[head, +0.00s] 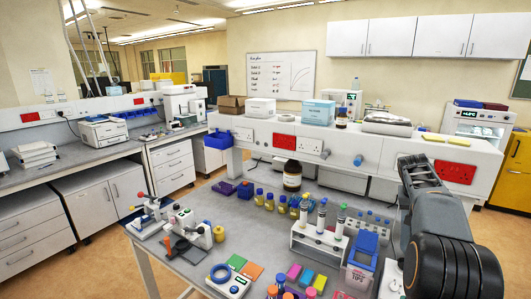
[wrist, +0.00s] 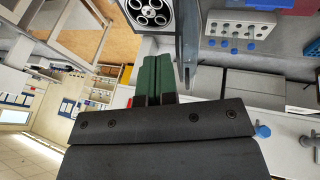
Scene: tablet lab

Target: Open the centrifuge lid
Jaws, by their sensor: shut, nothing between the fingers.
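The centrifuge shows at the top of the wrist view as a pale housing with a round rotor (wrist: 150,12) with several holes, uncovered. A blue-grey panel, which looks like the lid (wrist: 187,38), stands beside the rotor and is seen nearly edge-on, raised away from it. My gripper (wrist: 150,70) has green fingers, shut and empty, just left of the panel on the rotor side. I cannot tell whether they touch it. The hinge is not clear. In the head view my arm covers the right of the bench, and I cannot make out the centrifuge there.
A white tube rack (head: 318,243) and a tip box (head: 362,255) stand left of my arm on the crowded bench. In the wrist view a white holed rack (wrist: 240,24) lies right of the panel.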

